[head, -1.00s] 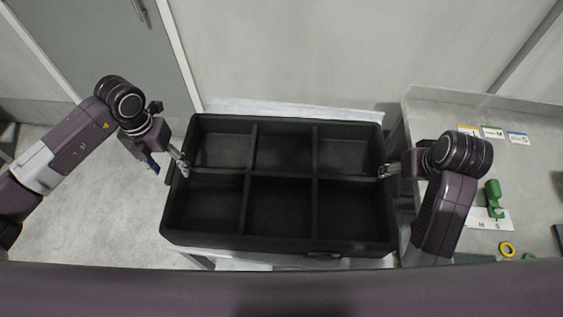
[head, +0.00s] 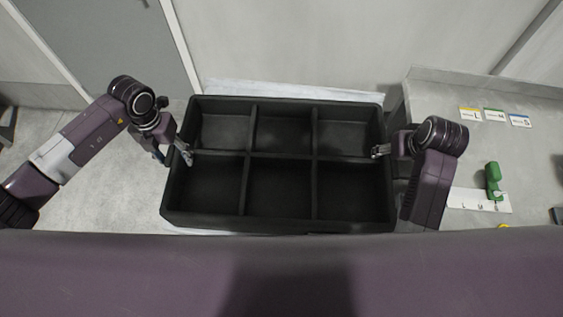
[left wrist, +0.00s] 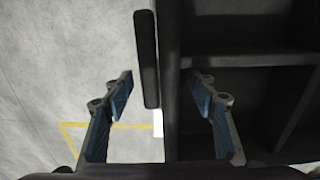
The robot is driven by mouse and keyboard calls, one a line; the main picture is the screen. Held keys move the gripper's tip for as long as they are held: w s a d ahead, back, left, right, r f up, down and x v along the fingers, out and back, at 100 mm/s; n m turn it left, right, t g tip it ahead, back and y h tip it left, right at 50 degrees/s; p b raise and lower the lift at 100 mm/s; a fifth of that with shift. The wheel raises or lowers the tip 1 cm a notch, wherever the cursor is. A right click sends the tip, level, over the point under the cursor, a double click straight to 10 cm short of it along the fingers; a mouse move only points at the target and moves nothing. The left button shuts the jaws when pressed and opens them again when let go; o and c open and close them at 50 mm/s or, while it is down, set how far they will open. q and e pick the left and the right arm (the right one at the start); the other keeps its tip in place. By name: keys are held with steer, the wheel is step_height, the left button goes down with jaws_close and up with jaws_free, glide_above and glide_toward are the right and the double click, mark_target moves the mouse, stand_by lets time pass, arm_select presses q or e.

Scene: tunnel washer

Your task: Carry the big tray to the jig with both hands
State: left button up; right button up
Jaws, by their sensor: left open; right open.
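The big black tray (head: 250,227), split into several empty compartments, lies level in the middle of the head view. My left gripper (head: 184,153) is open at the tray's left end. In the left wrist view its open fingers (left wrist: 160,88) are on either side of a dark upright bar, likely a handle (left wrist: 147,60), and the tray's end wall (left wrist: 172,95); I cannot tell whether they touch. My right gripper (head: 380,151) is open at the tray's right end, its fingertips at the rim. I cannot make out the jig with certainty.
A pale support (head: 290,91) shows behind the tray. A grey bench (head: 437,85) at right holds lettered cards (head: 494,115), a white lettered strip (head: 467,197) and a green object (head: 493,180). Floor is clear at left; a wall stands behind.

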arm_select(q)
steer(key=shift+f, duration=0.75)
arm_select(e)
steer(key=shift+w+f, duration=0.35)
steer(key=shift+f, duration=0.3)
arm_select(q)
steer(key=shift+c, duration=0.4)
arm_select(e)
steer(key=shift+c, duration=0.4)
arm_select(q)
jaws_close()
arm_select(e)
jaws_close()
arm_select(q)
steer(key=shift+r, duration=0.1)
arm_select(e)
steer(key=shift+r, duration=0.1)
